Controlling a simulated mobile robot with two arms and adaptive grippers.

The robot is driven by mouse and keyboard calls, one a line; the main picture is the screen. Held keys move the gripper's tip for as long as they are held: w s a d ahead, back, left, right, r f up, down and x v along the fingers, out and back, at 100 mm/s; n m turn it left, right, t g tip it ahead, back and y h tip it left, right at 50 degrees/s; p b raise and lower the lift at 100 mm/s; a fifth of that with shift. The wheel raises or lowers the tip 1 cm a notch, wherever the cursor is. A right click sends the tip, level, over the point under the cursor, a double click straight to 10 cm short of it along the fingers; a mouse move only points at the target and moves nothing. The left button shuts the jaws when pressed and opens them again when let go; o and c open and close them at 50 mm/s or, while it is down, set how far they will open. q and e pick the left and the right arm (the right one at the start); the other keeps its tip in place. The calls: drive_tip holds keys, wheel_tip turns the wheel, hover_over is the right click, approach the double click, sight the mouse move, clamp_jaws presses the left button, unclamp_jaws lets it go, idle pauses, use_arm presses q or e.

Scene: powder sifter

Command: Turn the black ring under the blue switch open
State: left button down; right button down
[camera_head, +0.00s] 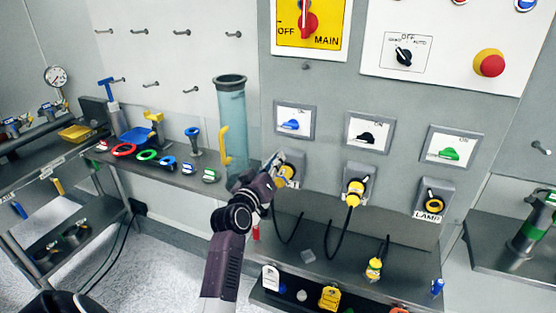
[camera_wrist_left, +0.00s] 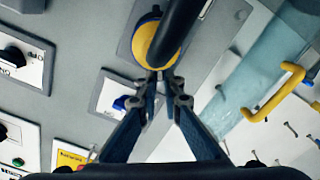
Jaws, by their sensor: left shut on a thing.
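The blue switch (camera_head: 291,125) sits in a framed plate on the grey panel and also shows in the left wrist view (camera_wrist_left: 121,103). Below it is a socket with a yellow-and-black connector (camera_head: 289,171), partly covered by my left gripper (camera_head: 278,163). In the left wrist view, the round yellow part (camera_wrist_left: 144,40) has a thick black piece across it. My left fingertips (camera_wrist_left: 160,79) are closed together at its edge. The black ring's outline is hard to separate from the connector and fingers. My right gripper is not in view.
A black switch (camera_head: 366,137) and a green switch (camera_head: 449,153) are to the right, with a cabled yellow plug (camera_head: 354,190) and the LAMP socket (camera_head: 433,203) below. A tall clear cylinder (camera_head: 231,120) stands left of my gripper.

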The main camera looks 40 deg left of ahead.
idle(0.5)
use_arm(q)
drive_tip(key=c, duration=2.1)
unclamp_jaws()
drive_tip(key=shift+s, duration=0.1)
drive_tip(key=v, duration=1.1)
drive_tip(key=shift+s, duration=0.4)
drive_tip(key=shift+f, duration=0.1)
